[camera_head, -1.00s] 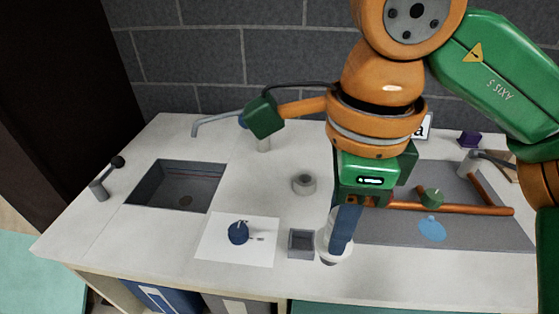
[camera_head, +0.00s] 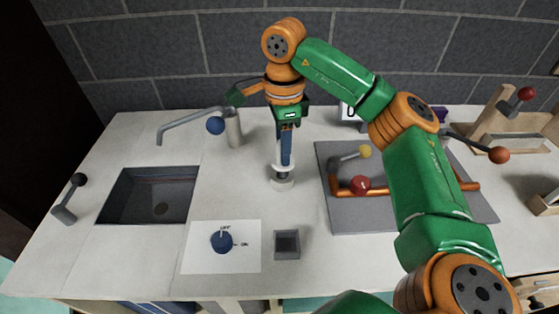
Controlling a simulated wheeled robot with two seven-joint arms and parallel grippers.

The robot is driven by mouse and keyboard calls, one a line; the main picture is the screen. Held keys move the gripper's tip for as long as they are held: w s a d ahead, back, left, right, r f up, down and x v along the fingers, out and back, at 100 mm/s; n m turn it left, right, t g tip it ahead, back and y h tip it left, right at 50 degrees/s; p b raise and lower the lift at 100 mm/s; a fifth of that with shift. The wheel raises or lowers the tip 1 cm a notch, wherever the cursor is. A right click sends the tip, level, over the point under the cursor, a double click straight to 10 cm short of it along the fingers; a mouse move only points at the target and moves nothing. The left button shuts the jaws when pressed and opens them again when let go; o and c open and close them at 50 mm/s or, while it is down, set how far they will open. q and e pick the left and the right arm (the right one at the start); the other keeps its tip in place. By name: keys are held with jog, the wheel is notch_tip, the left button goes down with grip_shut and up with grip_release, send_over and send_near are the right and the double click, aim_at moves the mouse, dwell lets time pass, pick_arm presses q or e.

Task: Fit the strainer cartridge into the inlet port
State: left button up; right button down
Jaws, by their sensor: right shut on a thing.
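My right gripper (camera_head: 285,162) points down at the middle of the counter, its blue fingers shut on the white strainer cartridge (camera_head: 284,170). The cartridge is upright, with a pale flange below the fingertips. The pale round inlet port (camera_head: 283,184) stands on the counter directly under it. The cartridge's lower end lines up with the port, but I cannot tell whether it is inside or just above. The port's opening is hidden by the cartridge and fingers. My left gripper is not in view.
A sink (camera_head: 150,196) and tap (camera_head: 190,122) are at left. A blue knob (camera_head: 221,241) sits on a white card, beside a small square grey holder (camera_head: 287,244). At right is a grey panel (camera_head: 355,221) with copper pipes and levers. My right arm crosses above that panel.

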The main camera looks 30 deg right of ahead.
jog(key=f, duration=0.2)
jog(key=w+d+f, duration=0.1)
jog(key=w+f+p, duration=0.1)
jog(key=f, duration=0.1)
jog(key=shift+d+f, duration=0.15)
jog(key=shift+f, duration=0.2)
jog(key=shift+w+f, duration=0.15)
jog(key=shift+f, duration=0.2)
jog(key=c, duration=0.6)
grip_release()
jog(key=shift+r, duration=0.35)
notch_tip(320, 180, up, 12)
jog(key=p, duration=0.1)
jog(key=shift+f, duration=0.15)
